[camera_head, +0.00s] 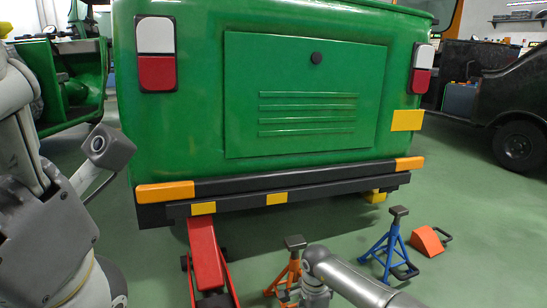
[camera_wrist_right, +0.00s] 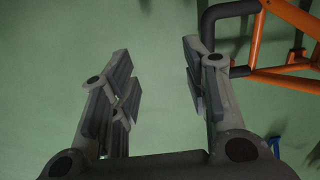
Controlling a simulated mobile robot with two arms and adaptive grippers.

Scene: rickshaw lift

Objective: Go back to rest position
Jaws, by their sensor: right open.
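My left arm fills the left edge of the head view, with a dark block on a thin grey bar at its end, which looks like part of my left gripper (camera_head: 108,148). Its jaws cannot be made out. My right arm comes in from the bottom right and ends low at the centre, beside the orange jack stand (camera_head: 291,266). In the right wrist view my right gripper (camera_wrist_right: 165,85) is open, with only green floor between its fingers. The orange stand's frame (camera_wrist_right: 258,40) shows close to its right finger; whether they touch is unclear.
The green rickshaw (camera_head: 300,90) stands ahead, with a red jack (camera_head: 205,255) under its bumper (camera_head: 290,185). A blue jack stand (camera_head: 392,245) and an orange wedge (camera_head: 428,241) stand at right. Open floor (camera_head: 470,190) lies further right.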

